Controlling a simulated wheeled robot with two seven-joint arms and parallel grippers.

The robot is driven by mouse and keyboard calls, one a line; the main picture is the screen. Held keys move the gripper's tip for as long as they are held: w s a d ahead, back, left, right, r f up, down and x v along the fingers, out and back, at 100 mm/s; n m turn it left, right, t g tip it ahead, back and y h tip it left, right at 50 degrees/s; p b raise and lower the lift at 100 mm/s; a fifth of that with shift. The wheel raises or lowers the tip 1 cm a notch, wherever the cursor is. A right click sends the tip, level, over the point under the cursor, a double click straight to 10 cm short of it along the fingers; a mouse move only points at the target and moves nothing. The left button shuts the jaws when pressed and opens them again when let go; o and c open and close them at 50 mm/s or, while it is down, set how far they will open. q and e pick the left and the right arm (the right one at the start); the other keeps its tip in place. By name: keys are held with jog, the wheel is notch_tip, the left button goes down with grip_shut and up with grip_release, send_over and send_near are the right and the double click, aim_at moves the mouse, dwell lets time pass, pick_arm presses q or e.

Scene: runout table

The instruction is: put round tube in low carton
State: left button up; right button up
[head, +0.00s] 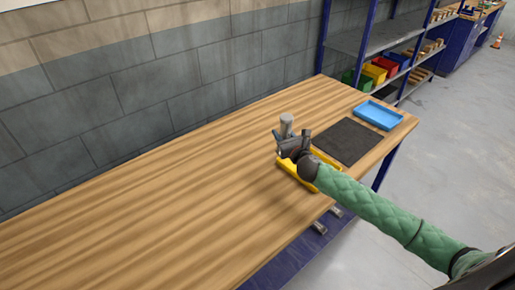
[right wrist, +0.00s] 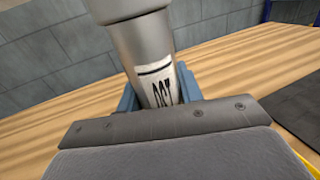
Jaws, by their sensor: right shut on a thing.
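My right gripper (head: 284,138) is shut on a grey round tube (head: 286,122), held upright above the table. In the right wrist view the tube (right wrist: 155,60) is a silvery cylinder with a wider top and a white label with dark lettering, between blue finger pads. A yellow tray (head: 287,177) lies under and beside my right gripper, partly hidden by it and the arm. A shallow blue tray (head: 378,114) stands near the far right end of the table. I see nothing that is plainly a carton. My left gripper is not in view.
A dark mat (head: 347,142) lies between the yellow and blue trays. The wooden table (head: 130,200) is bare on the left. A block wall (head: 170,85) runs behind it. A shelf rack (head: 375,45) with coloured bins stands beyond the far end.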

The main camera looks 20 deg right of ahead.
jog(key=w+a+f+p, duration=0.1)
jog(key=a, duration=0.1)
jog(key=w+a+f+p, duration=0.1)
jog(key=w+a+f, duration=0.3)
jog(key=shift+w+a+f+p, duration=0.2)
jog(key=shift+a+f+p, duration=0.1)
jog(key=shift+p, duration=0.1)
jog(key=shift+f+p, duration=0.4)
jog(key=shift+f, duration=1.3)
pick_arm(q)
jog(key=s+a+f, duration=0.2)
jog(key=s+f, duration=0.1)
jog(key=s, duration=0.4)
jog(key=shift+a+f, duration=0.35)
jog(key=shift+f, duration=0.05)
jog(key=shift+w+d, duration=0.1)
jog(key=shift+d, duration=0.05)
pick_arm(e)
jog(key=shift+f, duration=0.1)
jog(key=o, duration=1)
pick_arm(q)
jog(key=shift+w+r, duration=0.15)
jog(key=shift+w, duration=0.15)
pick_arm(e)
jog(key=shift+o, duration=0.2)
